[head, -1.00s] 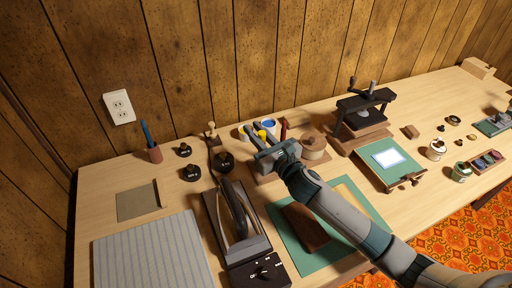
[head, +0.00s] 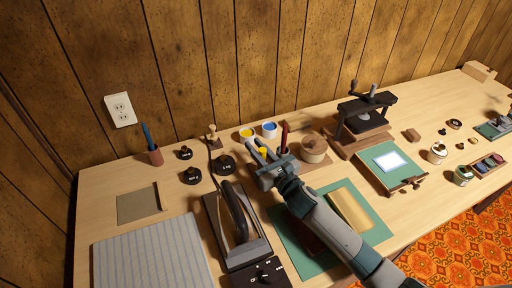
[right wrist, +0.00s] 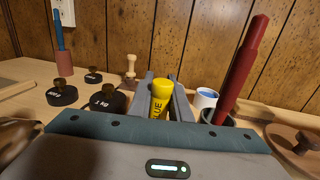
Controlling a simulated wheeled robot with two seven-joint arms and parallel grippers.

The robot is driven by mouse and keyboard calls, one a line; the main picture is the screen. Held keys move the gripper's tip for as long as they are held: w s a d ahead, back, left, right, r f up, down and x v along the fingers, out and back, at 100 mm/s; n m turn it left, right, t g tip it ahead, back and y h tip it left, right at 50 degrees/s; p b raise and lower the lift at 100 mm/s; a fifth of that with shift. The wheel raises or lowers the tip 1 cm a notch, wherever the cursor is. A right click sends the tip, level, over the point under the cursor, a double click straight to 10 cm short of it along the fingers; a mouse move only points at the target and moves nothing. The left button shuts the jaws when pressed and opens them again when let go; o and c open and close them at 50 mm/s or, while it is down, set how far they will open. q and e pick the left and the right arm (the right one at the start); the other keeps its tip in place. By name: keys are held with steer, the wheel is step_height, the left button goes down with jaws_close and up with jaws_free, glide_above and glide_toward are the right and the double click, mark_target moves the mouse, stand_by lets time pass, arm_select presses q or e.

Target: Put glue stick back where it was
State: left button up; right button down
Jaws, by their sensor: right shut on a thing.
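The yellow glue stick (right wrist: 160,98) stands upright between the two fingers of my right gripper (right wrist: 160,92) in the right wrist view, with part of its lettering showing. In the head view only a bit of the yellow glue stick (head: 262,151) shows at the fingertips of my right gripper (head: 259,152). The gripper is shut on it. Its lower end is hidden, so I cannot tell whether it touches the table. My left gripper is not in view.
A yellow paint cup (head: 246,134) and a blue one (head: 269,130) stand just behind the gripper. A dark red handle (head: 284,137) rises close to its right, beside a round wooden lidded pot (head: 313,149). Black weights (head: 224,164) lie to the left.

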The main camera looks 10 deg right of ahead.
steer(key=shift+f, duration=0.1)
stand_by(0.3)
steer(key=c, duration=1.6)
jaws_free()
steer(key=shift+c, duration=0.2)
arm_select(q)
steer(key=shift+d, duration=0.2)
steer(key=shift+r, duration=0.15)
arm_select(e)
steer(key=shift+r, duration=0.2)
